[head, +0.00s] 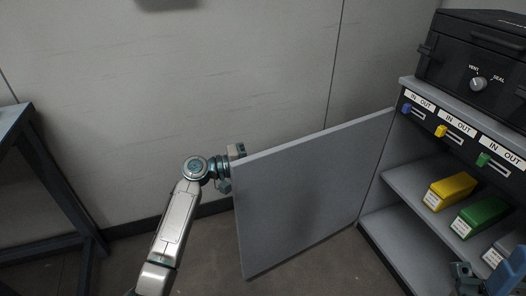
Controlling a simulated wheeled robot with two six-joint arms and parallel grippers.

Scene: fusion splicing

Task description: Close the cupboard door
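The cupboard door (310,190) is a grey panel standing wide open, swung out to the left from the cupboard (393,150). Its hinged edge meets the cupboard's left side. My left arm reaches up to the door's free edge. My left gripper (238,152) is at the upper corner of that edge, partly hidden behind the panel. I cannot tell whether it touches the door or how its fingers stand. A teal part, seemingly of my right gripper (465,278), shows at the bottom right corner beside a blue object (508,274); its fingers are not clear.
A black case (475,60) sits on top. A dark table (40,160) stands left; floor between is clear.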

